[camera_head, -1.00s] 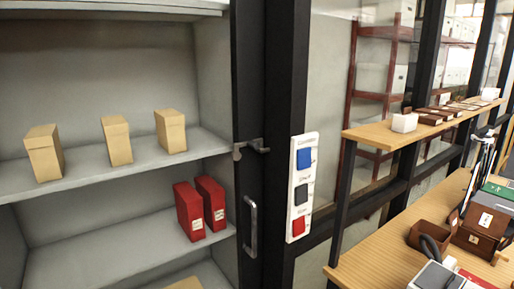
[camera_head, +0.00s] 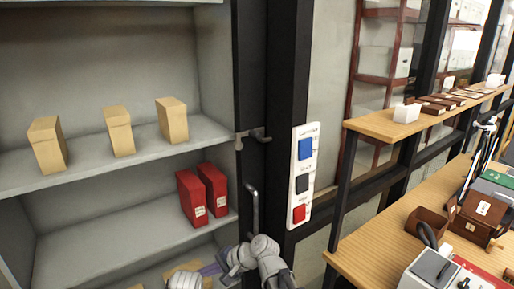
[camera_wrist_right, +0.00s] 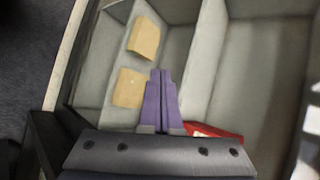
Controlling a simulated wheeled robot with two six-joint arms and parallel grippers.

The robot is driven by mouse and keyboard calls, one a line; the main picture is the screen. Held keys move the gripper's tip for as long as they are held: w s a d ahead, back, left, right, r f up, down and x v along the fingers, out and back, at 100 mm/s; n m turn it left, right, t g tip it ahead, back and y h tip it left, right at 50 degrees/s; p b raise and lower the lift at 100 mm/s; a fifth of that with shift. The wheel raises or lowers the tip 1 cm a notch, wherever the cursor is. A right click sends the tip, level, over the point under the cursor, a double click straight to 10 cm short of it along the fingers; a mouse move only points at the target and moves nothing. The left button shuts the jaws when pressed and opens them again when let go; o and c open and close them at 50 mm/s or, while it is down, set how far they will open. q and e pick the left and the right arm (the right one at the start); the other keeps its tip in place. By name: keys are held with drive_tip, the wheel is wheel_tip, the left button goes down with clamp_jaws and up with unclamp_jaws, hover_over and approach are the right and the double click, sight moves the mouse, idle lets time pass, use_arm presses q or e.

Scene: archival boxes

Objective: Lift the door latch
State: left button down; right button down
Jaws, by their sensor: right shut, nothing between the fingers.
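The grey metal door latch (camera_head: 253,137) spans the dark cabinet door edge and the dark post, at middle-shelf height. Below it is a vertical bar handle (camera_head: 253,208) on the dark door frame. Grey and purple parts of my arm show at the bottom of the head view, below the handle and well below the latch. My right gripper (camera_wrist_right: 160,78) shows in the right wrist view with its purple fingers together and empty, in front of the shelves. The latch is not seen in that view. My left gripper cannot be made out.
A white panel (camera_head: 302,174) with blue, dark and red squares is on the post, right of the handle. Tan boxes (camera_head: 118,131) and red boxes (camera_head: 193,197) stand on the shelves. A wooden desk (camera_head: 385,245) with office items is at the right.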

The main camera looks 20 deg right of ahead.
drive_tip(key=w+d+r+m+t+y+p, duration=0.1)
drive_tip(key=w+d+r+m+t+y, duration=0.1)
drive_tip(key=w+d+r+m+t, duration=0.55)
drive_tip(key=m+t+h+p, duration=0.3)
drive_tip(key=m+t, duration=0.5)
drive_tip(key=m, duration=0.8)
approach(251, 142)
drive_tip(key=s+d+f+h, duration=0.1)
drive_tip(key=s+f, duration=0.1)
drive_tip(key=s, duration=0.2)
drive_tip(key=shift+w+g+b, duration=0.1)
drive_tip(key=shift+g+b, duration=0.15)
drive_tip(key=shift+b, duration=0.1)
drive_tip(key=p+x, duration=0.2)
drive_tip(key=x, duration=0.7)
drive_tip(key=shift+w+r, duration=0.1)
drive_tip(key=shift+w, duration=0.2)
drive_tip(key=r+p, duration=0.2)
drive_tip(key=shift+w+a+p, duration=0.15)
drive_tip(key=shift+w+p, duration=0.15)
drive_tip(key=shift+s+r+p, duration=0.15)
drive_tip(key=shift+r+p, duration=0.65)
drive_tip(key=shift+r, duration=0.2)
